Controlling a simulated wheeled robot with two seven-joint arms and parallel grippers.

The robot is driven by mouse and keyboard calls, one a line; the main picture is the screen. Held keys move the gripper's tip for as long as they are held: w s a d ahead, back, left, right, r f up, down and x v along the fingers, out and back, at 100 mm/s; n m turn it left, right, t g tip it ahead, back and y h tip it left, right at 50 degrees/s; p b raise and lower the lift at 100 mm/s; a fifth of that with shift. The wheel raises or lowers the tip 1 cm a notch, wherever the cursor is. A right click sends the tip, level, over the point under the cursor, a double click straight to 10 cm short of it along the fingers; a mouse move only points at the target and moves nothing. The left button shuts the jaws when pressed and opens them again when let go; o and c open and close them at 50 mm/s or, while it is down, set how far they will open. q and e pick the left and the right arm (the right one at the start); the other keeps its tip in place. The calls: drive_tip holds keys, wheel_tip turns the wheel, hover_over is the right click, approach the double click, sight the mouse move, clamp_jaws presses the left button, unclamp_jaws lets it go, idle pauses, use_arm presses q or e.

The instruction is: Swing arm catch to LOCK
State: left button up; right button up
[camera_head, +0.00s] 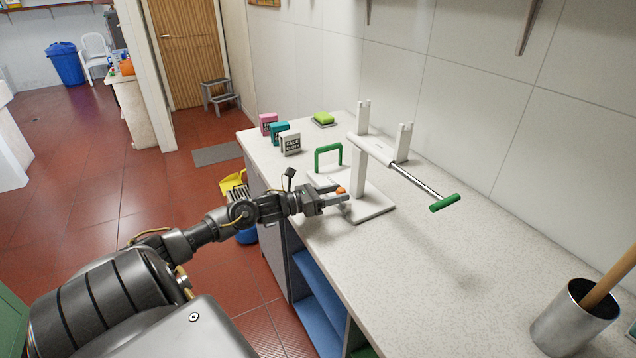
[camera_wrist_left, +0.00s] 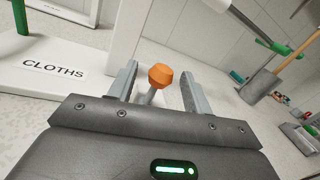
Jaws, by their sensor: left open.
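A white stand (camera_head: 376,206) on the worktop carries a swing arm (camera_head: 414,180), a white sleeve and metal rod ending in a green handle (camera_head: 445,203). A catch with an orange knob (camera_head: 341,190) on a short grey stem sits low by the post. My left gripper (camera_head: 334,196) is open at the knob. In the left wrist view the knob (camera_wrist_left: 160,75) stands between the two open fingers, with gaps on both sides. No LOCK mark is legible. My right gripper is not in view.
A green hoop (camera_head: 328,150) stands behind the gripper, near a CLOTHS label (camera_wrist_left: 54,70). Small boxes (camera_head: 290,143) and a green sponge (camera_head: 324,118) lie further back. A metal pot (camera_head: 572,322) stands at front right. The worktop between is clear.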

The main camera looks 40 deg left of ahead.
use_arm(q)
drive_tip(key=b+v, duration=0.1)
drive_tip(key=v, duration=0.4)
drive_tip(key=shift+s+a+f, duration=0.1)
drive_tip(key=shift+s+f, duration=0.05)
drive_tip(key=shift+s, duration=0.1)
drive_tip(key=shift+v, duration=0.8)
